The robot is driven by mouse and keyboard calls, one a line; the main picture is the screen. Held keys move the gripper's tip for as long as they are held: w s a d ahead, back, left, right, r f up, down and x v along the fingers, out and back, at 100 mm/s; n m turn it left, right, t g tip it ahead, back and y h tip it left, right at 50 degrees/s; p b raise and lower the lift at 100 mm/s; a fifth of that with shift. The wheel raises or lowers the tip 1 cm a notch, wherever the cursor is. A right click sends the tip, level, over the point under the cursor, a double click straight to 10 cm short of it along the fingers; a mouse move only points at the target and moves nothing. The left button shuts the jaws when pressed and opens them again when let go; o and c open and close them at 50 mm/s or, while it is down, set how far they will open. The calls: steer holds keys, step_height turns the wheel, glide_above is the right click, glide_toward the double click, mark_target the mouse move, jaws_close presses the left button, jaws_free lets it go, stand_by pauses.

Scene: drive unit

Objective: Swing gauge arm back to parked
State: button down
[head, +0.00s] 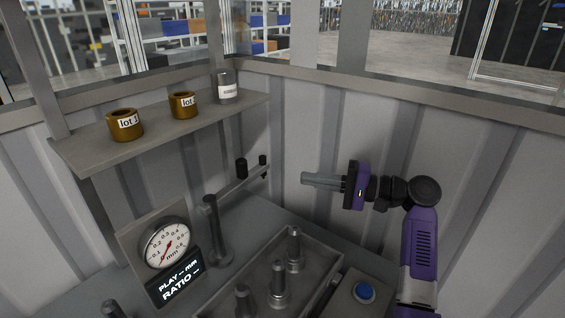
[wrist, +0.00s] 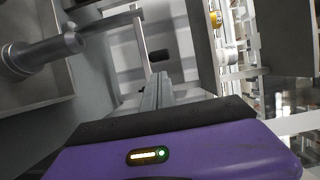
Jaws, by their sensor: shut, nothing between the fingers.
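The gauge arm (head: 238,184) is a thin grey bar reaching from the top of an upright post (head: 215,235) toward the back right. A black knob (head: 241,168) stands on it, and a second, smaller black piece (head: 262,160) is at its far end. My gripper (head: 305,180) is shut and empty, its fingers pointing left, to the right of the bar's end and apart from it. In the wrist view the closed fingers (wrist: 157,92) point toward a dark knob-like piece (wrist: 158,56); a gap shows between them.
A dial gauge (head: 166,246) and a display (head: 178,283) stand front left. A tray (head: 318,266) with several metal pins is in front, beside a blue button (head: 365,291). A shelf (head: 170,132) above holds two brass rings and a grey cylinder (head: 227,86). Corrugated walls close the back.

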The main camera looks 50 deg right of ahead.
steer(key=p, duration=0.4)
glide_toward(238, 181)
steer(key=w+r, duration=0.3)
steer(key=w, duration=0.2)
steer(key=shift+w+a+r, duration=0.1)
steer(key=shift+a, duration=0.05)
steer(key=shift+w+d+r+b, duration=0.1)
steer(key=shift+w+d+b, duration=0.1)
steer(key=shift+w+b, duration=0.75)
steer(key=shift+w, duration=0.1)
